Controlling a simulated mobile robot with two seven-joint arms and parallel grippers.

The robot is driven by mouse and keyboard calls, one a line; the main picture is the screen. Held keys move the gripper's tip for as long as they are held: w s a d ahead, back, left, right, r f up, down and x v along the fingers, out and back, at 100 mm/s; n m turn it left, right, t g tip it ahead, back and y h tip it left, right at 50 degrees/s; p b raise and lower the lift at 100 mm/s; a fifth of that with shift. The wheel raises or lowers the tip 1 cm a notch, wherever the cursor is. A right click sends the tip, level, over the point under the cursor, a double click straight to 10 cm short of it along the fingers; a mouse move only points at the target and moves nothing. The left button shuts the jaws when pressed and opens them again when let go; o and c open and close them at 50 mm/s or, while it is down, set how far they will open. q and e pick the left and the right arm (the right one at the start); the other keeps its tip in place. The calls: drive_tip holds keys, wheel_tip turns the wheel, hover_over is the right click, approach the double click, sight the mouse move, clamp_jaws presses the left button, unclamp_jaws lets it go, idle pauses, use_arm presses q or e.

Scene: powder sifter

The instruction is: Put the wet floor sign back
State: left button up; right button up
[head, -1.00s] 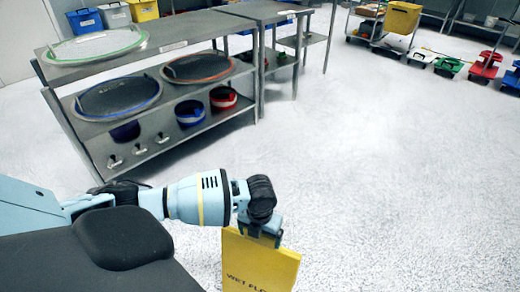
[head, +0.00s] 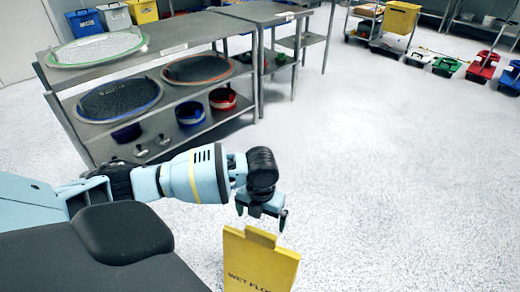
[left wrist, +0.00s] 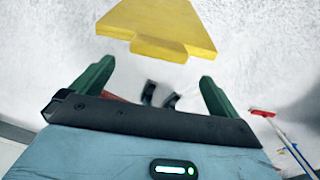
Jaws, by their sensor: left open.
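The yellow wet floor sign (head: 258,262) stands on the floor at the bottom of the head view, with the lettering "WET FLO" showing and its lower part cut off by the frame. The sign (left wrist: 158,24) also shows at the top of the left wrist view, with its top tab toward my gripper. My left gripper (head: 262,218) is open and empty just above the sign's top tab, apart from it. Its two green fingers are spread wide in the left wrist view (left wrist: 152,80). My right gripper is not in view.
A steel shelf table (head: 165,130) with round sieves and several bowls stands at the left. Carts, a yellow bucket (head: 403,17) and coloured floor containers are at the far right. A red-headed pole tool (left wrist: 263,112) shows in the left wrist view. The middle floor is clear.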

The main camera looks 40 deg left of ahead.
use_arm(q)
drive_tip(key=shift+r, duration=0.95)
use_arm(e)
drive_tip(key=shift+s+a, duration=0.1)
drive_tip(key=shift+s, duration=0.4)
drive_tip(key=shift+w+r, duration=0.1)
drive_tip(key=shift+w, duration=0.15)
